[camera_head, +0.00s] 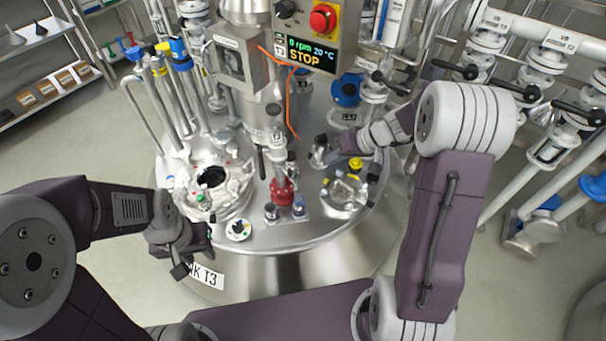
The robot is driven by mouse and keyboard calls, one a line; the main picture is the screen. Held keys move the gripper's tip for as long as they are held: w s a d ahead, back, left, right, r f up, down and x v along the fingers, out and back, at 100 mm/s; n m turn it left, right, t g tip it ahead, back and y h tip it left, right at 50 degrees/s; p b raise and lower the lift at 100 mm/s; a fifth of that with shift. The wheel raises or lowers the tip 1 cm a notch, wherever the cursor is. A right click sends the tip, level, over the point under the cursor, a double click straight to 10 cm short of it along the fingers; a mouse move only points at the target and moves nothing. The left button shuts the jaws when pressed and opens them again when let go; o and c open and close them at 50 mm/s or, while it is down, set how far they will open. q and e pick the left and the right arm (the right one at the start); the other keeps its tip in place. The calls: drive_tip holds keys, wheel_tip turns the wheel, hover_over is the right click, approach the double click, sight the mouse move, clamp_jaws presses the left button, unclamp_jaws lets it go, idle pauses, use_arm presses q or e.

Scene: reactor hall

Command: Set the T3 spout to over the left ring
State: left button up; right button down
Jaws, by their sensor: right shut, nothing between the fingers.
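The T3 vessel (290,238) stands in front of me with a crowded steel lid. A T3 tag (277,136) marks an upright fitting in the middle of the lid. Below it stands a red fitting (282,190). At its foot are two small dark-topped cylinders, a left one (270,212) and a right one (298,206). I cannot make out the spout's direction or the rings. My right gripper (319,152) is shut and empty, right of the red fitting and apart from it. My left gripper (196,257) looks open and empty at the lid's front left edge.
An open port (212,178) with clamps is at the lid's left. A round sight port (346,190) is at the right. A control box (312,35) reads STOP above. Pipes and valves (545,140) crowd the right. Shelves (50,85) stand at the far left.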

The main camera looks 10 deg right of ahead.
sight(289, 175)
drive_tip(key=w+a+f+b, duration=0.2)
drive_tip(key=w+a+f, duration=0.2)
drive_tip(key=a+f, duration=0.4)
drive_tip(key=shift+a+b, duration=0.3)
drive_tip(key=shift+a, duration=0.1)
